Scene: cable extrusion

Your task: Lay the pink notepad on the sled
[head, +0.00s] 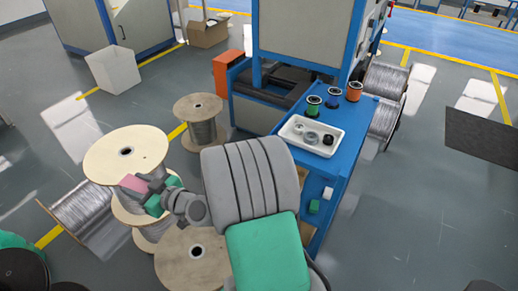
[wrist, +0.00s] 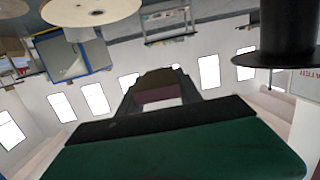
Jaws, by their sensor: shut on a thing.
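The pink notepad (head: 133,183) is in my gripper (head: 149,191), at the left of the head view. My gripper is shut on it, and its green finger parts show beside it. The notepad is in front of a large wooden-flanged spool, and I cannot tell whether it touches the spool. In the wrist view the notepad (wrist: 160,97) is a dark maroon block beyond the dark green gripper part. I cannot pick out the sled with certainty in either view.
Wooden spools (head: 125,150) stand close around my gripper, with another (head: 199,108) behind. A blue bench (head: 345,150) to the right holds a white tray (head: 290,131) and several small spools. A grey machine stands behind it. Open floor lies at far right.

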